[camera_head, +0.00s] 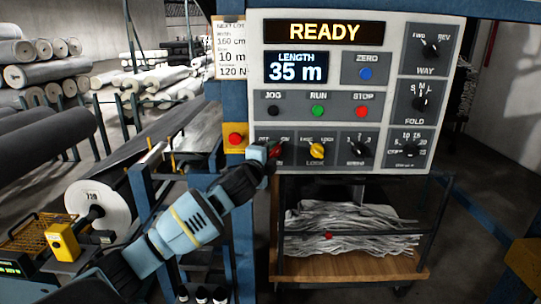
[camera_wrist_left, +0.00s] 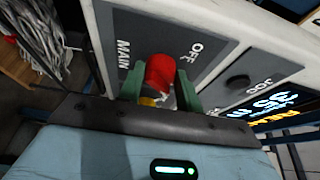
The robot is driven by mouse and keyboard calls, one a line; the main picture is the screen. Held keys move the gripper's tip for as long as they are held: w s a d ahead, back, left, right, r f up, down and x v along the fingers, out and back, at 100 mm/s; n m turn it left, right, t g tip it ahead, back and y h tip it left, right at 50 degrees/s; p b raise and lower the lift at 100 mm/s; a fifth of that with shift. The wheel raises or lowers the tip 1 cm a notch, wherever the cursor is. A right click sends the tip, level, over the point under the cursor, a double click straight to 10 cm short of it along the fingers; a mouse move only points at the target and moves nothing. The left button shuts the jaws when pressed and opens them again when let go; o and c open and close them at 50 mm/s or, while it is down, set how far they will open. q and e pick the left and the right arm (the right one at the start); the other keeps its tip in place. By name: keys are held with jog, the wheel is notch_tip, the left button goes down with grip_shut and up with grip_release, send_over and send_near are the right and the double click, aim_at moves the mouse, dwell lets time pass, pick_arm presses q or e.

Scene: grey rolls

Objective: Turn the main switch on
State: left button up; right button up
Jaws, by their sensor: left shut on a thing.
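The main switch is a red knob (camera_head: 276,151) at the lower left of the white control panel (camera_head: 390,107). My left gripper (camera_head: 268,150) reaches up to it from the lower left and partly covers it and its label. In the left wrist view the red knob (camera_wrist_left: 160,72) sits between the two green fingers of my left gripper (camera_wrist_left: 160,92), which is shut on it. The words MAIN and OFF show on the grey plate there. Which way the knob points is hard to tell. My right gripper is not in view.
The display (camera_head: 324,32) reads READY, and the length screen (camera_head: 296,68) reads 35 m. A yellow lock knob (camera_head: 317,150) is close right of the switch. A red button on a yellow box (camera_head: 236,138) is close left. A wooden-floored cart (camera_head: 350,268) stands below.

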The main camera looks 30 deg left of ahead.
pick_arm(q)
jog(key=shift+r+m, duration=0.1)
jog(key=shift+m, duration=0.2)
jog(key=o, duration=1)
jog(key=shift+s, duration=0.1)
jog(key=shift+s, duration=0.3)
jog(key=s, duration=0.4)
jog(key=s+d, duration=0.1)
jog(key=s, duration=0.2)
jog(key=shift+d, duration=0.1)
